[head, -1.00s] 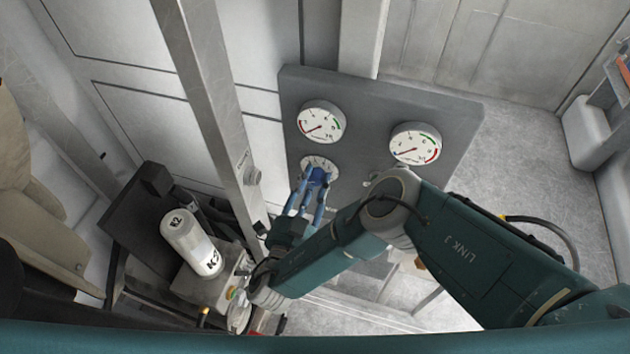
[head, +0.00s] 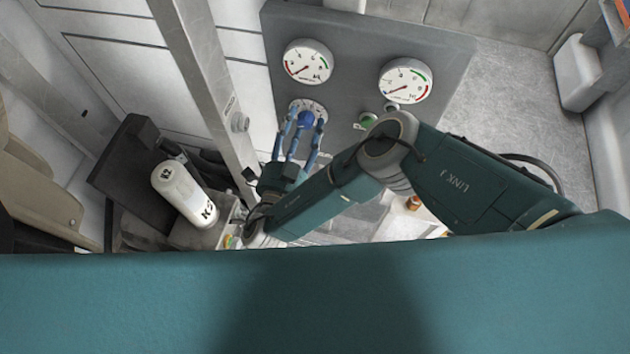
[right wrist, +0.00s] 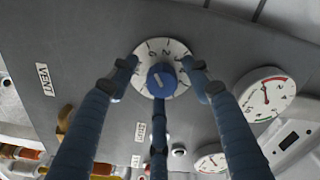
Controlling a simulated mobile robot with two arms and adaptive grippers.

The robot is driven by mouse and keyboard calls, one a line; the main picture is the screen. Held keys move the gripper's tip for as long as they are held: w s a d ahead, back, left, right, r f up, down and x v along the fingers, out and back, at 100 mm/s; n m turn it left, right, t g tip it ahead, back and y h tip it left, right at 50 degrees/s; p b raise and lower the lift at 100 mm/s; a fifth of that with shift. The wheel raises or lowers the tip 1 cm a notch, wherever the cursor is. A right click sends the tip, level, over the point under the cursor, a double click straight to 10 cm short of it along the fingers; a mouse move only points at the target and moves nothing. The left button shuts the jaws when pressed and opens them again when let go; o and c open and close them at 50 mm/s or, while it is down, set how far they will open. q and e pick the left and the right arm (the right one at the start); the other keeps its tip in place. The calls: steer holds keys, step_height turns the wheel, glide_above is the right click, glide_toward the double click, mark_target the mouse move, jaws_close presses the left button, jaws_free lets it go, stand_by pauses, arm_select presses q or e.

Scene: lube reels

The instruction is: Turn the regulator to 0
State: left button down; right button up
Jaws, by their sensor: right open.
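The regulator is a blue knob (head: 306,118) on a round white dial with numbers, set in the grey panel. It also shows in the right wrist view (right wrist: 162,82), face on, with a small pale mark on its face. I cannot tell for sure which number the mark points at. My right gripper (head: 304,132) is open in front of the knob. In the right wrist view its three blue fingers (right wrist: 160,88) are spread around the knob, left, right and below, with visible gaps at the sides. My left gripper is not in view.
Two gauges (head: 308,62) (head: 405,81) sit on the grey panel (head: 440,50) around the regulator. A green button (head: 368,121) is to its right. A metal post (head: 205,80) and a white K2 bottle (head: 184,191) stand left of my right arm. A VENT label (right wrist: 45,79) shows in the wrist view.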

steer(key=m, duration=0.3)
steer(key=shift+s+d+f+m, duration=0.1)
steer(key=shift+d+f+m, duration=0.05)
steer(key=shift+m, duration=0.25)
steer(key=m, duration=0.3)
steer(key=shift+m, duration=0.4)
steer(key=m, duration=0.3)
steer(key=shift+r, duration=0.35)
steer(key=m, duration=0.8)
steer(key=shift+r+m, duration=0.15)
steer(key=shift+m, duration=0.25)
steer(key=m, duration=0.6)
steer(key=shift+m, duration=0.3)
steer(key=b+v, duration=0.4)
steer(key=v, duration=0.7)
steer(key=d+f+m+g+b, duration=0.2)
steer(key=d+f+g+b, duration=0.1)
steer(key=f, duration=1.2)
steer(key=w+d+f+m+g+y+b, duration=0.1)
steer(key=d+f+m+g+b, duration=0.2)
steer(key=f, duration=1.3)
steer(key=shift+d+m+g, duration=0.3)
steer(key=shift+d+g, duration=0.2)
steer(key=shift+g, duration=0.4)
steer(key=shift+w, duration=0.15)
